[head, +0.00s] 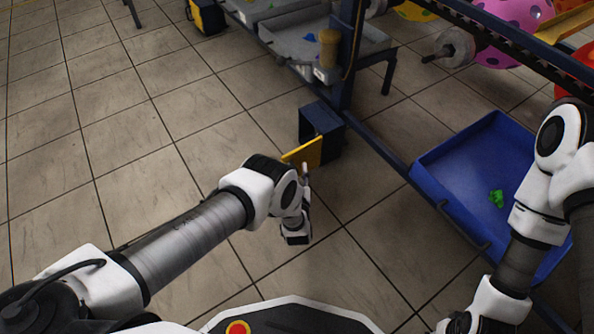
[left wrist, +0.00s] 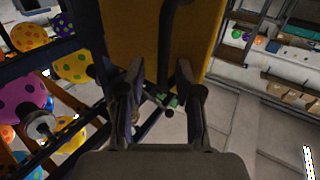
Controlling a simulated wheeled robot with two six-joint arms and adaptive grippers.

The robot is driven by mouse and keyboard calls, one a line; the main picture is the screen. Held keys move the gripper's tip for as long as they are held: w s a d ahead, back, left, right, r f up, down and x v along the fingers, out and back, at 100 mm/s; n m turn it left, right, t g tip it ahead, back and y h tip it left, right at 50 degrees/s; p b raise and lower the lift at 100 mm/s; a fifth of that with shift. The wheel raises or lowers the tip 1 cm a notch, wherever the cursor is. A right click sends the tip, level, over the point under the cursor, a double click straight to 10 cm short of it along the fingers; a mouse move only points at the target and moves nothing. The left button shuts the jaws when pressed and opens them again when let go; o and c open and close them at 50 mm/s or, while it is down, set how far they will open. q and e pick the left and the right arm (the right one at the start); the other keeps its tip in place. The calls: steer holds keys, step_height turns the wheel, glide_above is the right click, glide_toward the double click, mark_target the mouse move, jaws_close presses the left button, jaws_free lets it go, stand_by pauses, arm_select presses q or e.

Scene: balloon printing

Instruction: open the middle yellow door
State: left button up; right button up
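The middle yellow door (head: 303,153) is on a low dark blue box (head: 321,124) by the frame's leg. It stands at an angle and its left end reaches out past the box, so it looks partly open. My left gripper (head: 305,173) is right by the door. In the left wrist view the yellow door (left wrist: 130,35) fills the upper middle, with a dark handle bar (left wrist: 172,40) on it. The left gripper's fingers (left wrist: 160,78) are apart, with the handle's lower end seen between them; contact cannot be told. My right arm is at the right; its fingers are out of view.
Another dark box with a yellow door (head: 204,16) stands farther back. A blue tray (head: 460,165) with a green piece (head: 496,197) lies at the right. Grey trays (head: 290,45) are on the frame behind. The tiled floor at left is clear.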

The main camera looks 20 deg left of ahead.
arm_select(q)
steer(key=v, duration=1.2)
